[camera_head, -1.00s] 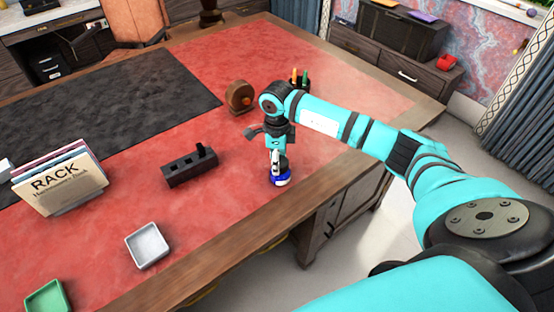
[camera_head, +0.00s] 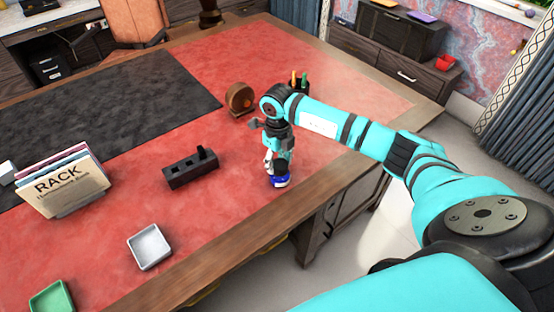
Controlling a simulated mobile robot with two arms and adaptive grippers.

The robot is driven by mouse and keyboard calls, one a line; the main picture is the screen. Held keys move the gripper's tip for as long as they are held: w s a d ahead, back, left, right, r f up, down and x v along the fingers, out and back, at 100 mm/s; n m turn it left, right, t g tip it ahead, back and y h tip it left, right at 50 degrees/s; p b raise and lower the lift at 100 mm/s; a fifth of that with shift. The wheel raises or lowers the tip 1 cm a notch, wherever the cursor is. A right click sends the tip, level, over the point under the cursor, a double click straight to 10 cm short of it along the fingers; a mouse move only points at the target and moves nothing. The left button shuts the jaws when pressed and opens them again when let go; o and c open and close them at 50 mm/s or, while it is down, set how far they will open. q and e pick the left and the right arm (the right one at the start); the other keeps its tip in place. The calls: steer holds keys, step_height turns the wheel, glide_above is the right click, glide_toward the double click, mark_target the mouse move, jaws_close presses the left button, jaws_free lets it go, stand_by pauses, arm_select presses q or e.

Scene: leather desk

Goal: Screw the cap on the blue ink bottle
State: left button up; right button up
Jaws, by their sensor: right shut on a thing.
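The blue ink bottle (camera_head: 280,182) stands upright on the red leather near the desk's front edge. My right gripper (camera_head: 277,171) points down directly over it, with its fingers at the bottle's top. It is shut on a small dark piece that looks like the cap, mostly hidden by the fingers. I cannot tell how far the cap sits on the bottle's neck. My left gripper is out of view.
A dark block holder (camera_head: 190,170) lies left of the bottle. A white tray (camera_head: 149,246), a green tray (camera_head: 52,299) and a file rack (camera_head: 68,186) stand farther left. A brown round object (camera_head: 240,98) and a pen holder (camera_head: 299,86) are behind.

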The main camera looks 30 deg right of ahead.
steer(key=shift+f+m, duration=0.1)
steer(key=shift+m, duration=0.2)
steer(key=m+p, duration=0.1)
steer(key=m, duration=0.1)
steer(key=shift+d+m, duration=0.1)
steer(key=shift+m, duration=0.9)
steer(key=shift+d, duration=0.1)
steer(key=shift+m+p, duration=0.65)
steer(key=shift+m, duration=0.55)
steer(key=shift+d+m, duration=0.1)
steer(key=shift+m, duration=0.7)
steer(key=shift+p, duration=0.3)
